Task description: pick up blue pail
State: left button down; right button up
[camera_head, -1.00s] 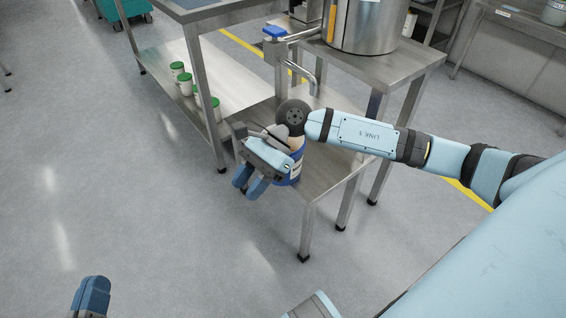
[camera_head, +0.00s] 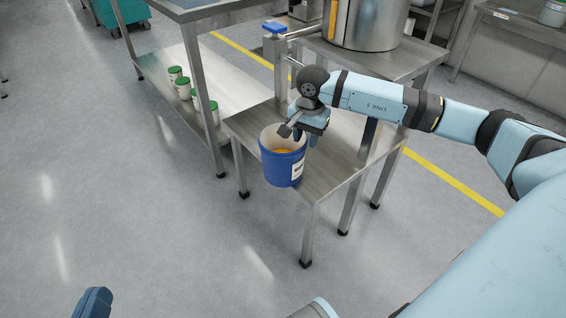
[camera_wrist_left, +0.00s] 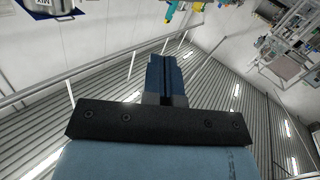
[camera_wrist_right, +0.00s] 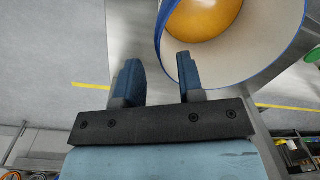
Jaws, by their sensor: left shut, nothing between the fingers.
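The blue pail (camera_head: 275,171) has a cream inside, orange contents and a white label. It stands upright on the front left part of the low steel table (camera_head: 335,170) in the head view. My right gripper (camera_head: 304,124) is just above and behind its rim at the right. In the right wrist view my right gripper (camera_wrist_right: 160,82) is open, and the pail's rim (camera_wrist_right: 160,45) fills the upper right. One finger overlaps the opening in the picture; contact cannot be told. My left gripper (camera_head: 92,302), at the bottom left, is shut and empty.
A steel pipe with a blue-topped valve (camera_head: 274,28) rises behind the pail, beside a large steel vessel (camera_head: 362,22). Several green-lidded jars (camera_head: 184,88) stand on a lower shelf at the left. The floor in front and at left is clear.

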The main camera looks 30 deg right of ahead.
aim_at(303, 151)
jog(key=f+b, duration=0.1)
jog(key=f, duration=0.2)
jog(key=f+b, duration=0.1)
jog(key=shift+w+a+f+b, duration=0.15)
jog(key=shift+a+f+b, duration=0.05)
jog(key=shift+a+b, duration=0.15)
jog(key=shift+d+f, duration=0.1)
jog(key=shift+f, duration=0.3)
grip_shut()
pick_arm(q)
jog(key=shift+w+a+r+m+t+h, duration=0.25)
jog(key=shift+w+a+m+t, duration=0.25)
jog(key=shift+w+m, duration=0.4)
jog(key=shift+s+f, duration=0.1)
jog(key=shift+s, duration=0.05)
pick_arm(e)
jog(key=shift+r, duration=0.1)
